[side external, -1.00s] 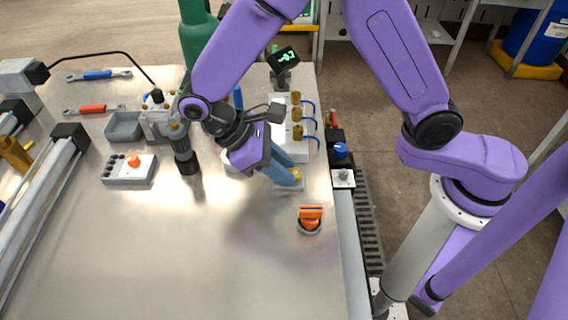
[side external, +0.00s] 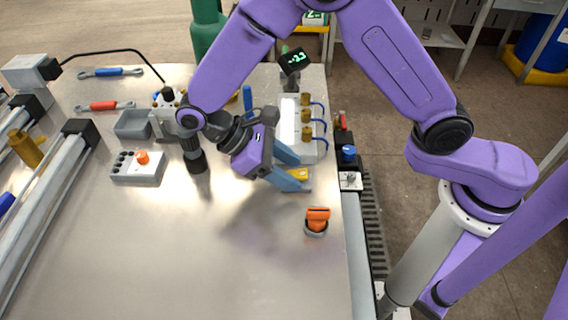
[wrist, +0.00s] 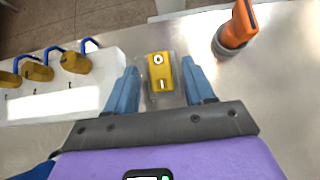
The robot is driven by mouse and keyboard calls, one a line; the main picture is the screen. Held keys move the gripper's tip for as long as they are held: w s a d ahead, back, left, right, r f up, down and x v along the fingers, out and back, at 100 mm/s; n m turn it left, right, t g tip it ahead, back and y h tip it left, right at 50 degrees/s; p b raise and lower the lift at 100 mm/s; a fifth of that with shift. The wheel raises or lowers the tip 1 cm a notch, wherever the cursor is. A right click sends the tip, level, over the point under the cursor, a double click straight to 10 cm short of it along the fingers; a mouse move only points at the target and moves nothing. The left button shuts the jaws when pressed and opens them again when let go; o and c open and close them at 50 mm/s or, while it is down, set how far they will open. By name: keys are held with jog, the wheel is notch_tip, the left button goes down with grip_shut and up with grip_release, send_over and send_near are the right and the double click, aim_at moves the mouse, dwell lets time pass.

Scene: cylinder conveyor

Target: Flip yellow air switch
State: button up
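The yellow air switch (side external: 298,173) sits on a small pale base on the metal table. In the wrist view the switch (wrist: 160,73) shows an O mark at its far end and an I mark at its near end. My gripper (side external: 301,172) has two blue fingers spread apart. In the wrist view my gripper (wrist: 160,68) has one finger on each side of the switch, with gaps between them and it. It holds nothing. Part of the switch is hidden by a finger in the side view.
A white valve block (side external: 289,120) with brass fittings and blue hoses stands close behind the switch. An orange knob (side external: 317,217) is in front of it. The front middle of the table is clear.

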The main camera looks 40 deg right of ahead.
jog(key=v, duration=1.2)
dwell(0.5)
jog(key=s+d+n+t+y, duration=0.1)
jog(key=s+d+t+y, duration=0.2)
jog(key=s+d, duration=0.6)
jog(key=s+d+n+t+y, duration=0.2)
jog(key=s+d, duration=0.8)
jog(key=d, duration=0.5)
jog(key=shift+s+f+n+t+y, duration=0.25)
jog(key=shift+f+n+t+y, duration=0.1)
jog(key=shift+t+y, duration=0.6)
